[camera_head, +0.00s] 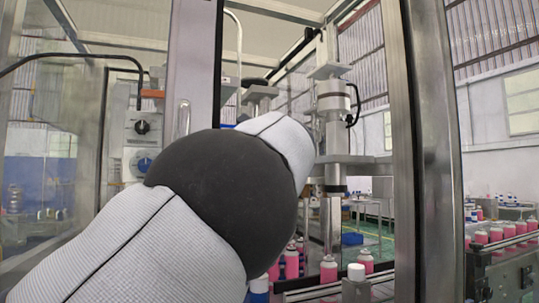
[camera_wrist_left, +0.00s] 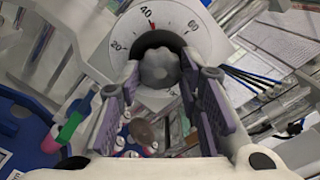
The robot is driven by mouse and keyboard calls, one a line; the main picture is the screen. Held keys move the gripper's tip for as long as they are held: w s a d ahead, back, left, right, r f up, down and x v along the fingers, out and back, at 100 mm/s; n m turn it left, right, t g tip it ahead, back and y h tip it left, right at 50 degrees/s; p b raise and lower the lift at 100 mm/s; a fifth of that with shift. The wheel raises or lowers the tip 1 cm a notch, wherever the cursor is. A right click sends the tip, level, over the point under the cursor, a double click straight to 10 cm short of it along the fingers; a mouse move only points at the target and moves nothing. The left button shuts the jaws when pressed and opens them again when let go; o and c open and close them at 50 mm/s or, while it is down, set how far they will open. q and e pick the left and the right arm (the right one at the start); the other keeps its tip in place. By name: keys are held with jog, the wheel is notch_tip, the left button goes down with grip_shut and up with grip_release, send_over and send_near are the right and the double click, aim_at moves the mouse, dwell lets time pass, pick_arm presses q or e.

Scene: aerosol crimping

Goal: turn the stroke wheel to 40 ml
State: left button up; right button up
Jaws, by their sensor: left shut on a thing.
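The stroke wheel (camera_wrist_left: 160,68) is a grey lobed knob in front of a white dial (camera_wrist_left: 108,60) in the left wrist view. The dial reads 20, 40 and 60, and a red mark lies just under the 40. My left gripper (camera_wrist_left: 165,90) has its purple-padded fingers on either side of the wheel and is shut on it. In the head view my left arm crosses the middle, and its gripper and the wheel cannot be made out there. My right gripper is in neither view.
A metal door post (camera_head: 428,150) stands at the right. A control panel with a black knob (camera_head: 142,127) and a blue knob (camera_head: 143,163) is at the left. Pink cans (camera_head: 328,270) line a conveyor below. A blue tray (camera_wrist_left: 25,135) shows in the wrist view.

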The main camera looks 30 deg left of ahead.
pick_arm(q)
jog(key=shift+n, duration=0.3)
dwell(0.4)
jog(key=o, duration=1.2)
jog(key=shift+w, duration=0.1)
jog(key=shift+c, duration=0.2)
